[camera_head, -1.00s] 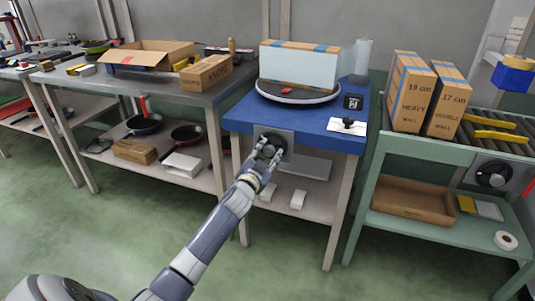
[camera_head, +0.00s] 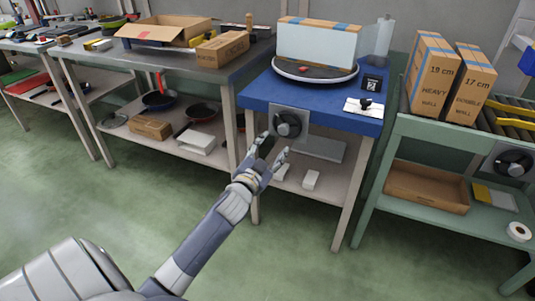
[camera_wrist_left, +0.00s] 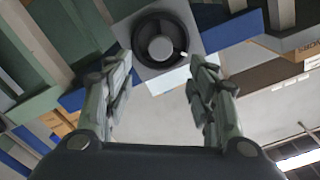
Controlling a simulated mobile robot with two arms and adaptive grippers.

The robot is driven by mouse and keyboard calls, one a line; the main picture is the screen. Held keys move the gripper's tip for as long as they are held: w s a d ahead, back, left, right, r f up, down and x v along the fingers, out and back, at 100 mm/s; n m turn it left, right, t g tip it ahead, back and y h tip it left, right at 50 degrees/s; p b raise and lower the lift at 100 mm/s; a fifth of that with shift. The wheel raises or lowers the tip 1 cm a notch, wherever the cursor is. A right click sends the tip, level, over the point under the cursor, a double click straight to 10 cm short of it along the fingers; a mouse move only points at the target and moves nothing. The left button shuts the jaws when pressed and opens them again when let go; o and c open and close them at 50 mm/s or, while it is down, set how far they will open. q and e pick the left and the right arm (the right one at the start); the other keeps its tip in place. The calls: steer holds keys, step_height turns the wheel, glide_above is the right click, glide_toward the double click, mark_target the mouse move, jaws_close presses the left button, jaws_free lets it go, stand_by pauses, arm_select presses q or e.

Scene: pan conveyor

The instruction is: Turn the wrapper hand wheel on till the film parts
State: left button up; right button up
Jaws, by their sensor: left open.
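The hand wheel (camera_head: 288,124), a dark round wheel on a grey plate, sits on the front of the blue wrapper table (camera_head: 330,115). It also shows in the left wrist view (camera_wrist_left: 160,40), beyond my fingertips. My left gripper (camera_head: 273,147) is open and empty, just in front of and below the wheel, apart from it. A carton (camera_head: 316,43) stands on the round turntable (camera_head: 318,78), its sides covered by pale film. A film roll (camera_head: 382,36) stands upright behind it at right. Whether film still joins roll and carton, I cannot tell. My right gripper is out of view.
A white card with a black knob (camera_head: 365,104) lies on the blue table's right corner. At left is a grey bench with an open carton (camera_head: 165,30). At right, a green conveyor stand (camera_head: 420,130) carries two tall boxes. The floor in front is clear.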

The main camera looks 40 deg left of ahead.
arm_select(q)
steer(key=shift+v, duration=1.3)
